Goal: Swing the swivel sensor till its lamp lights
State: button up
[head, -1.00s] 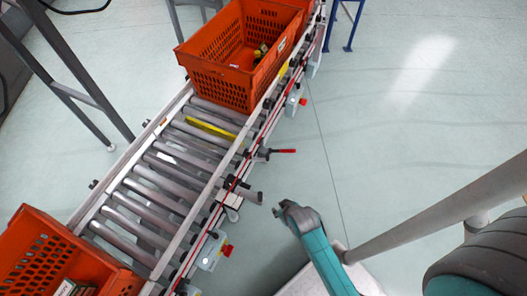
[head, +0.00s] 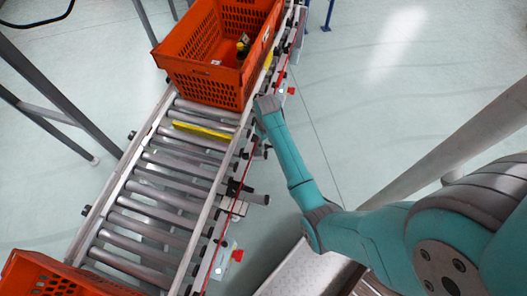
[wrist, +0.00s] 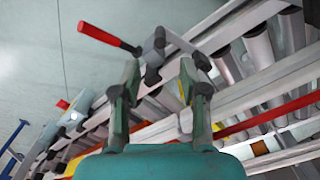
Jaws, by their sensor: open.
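What looks like the swivel sensor, a grey cylinder (head: 255,197) on a dark bracket, sticks out from the right rail of the roller conveyor (head: 185,190) in the head view. No lit lamp can be made out on it. In the wrist view my gripper (wrist: 160,88) is open and empty, with its two fingers apart over the conveyor's side. A red-handled lever (wrist: 108,39) on a grey block lies beyond the fingertips, up and left. In the head view my arm hides the gripper and most of this lever, farther up the rail than the cylinder.
An orange tote (head: 205,82) with a few items inside stands on the rollers at the top. Another orange tote (head: 60,280) is at the lower left. A yellow strip (head: 202,131) lies between rollers. Small red-topped boxes line the rail.

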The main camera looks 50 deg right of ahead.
aim_at(266, 152)
notch_tip(266, 152, down, 10)
jog(key=shift+r, duration=0.15)
dwell(0.3)
grip_shut()
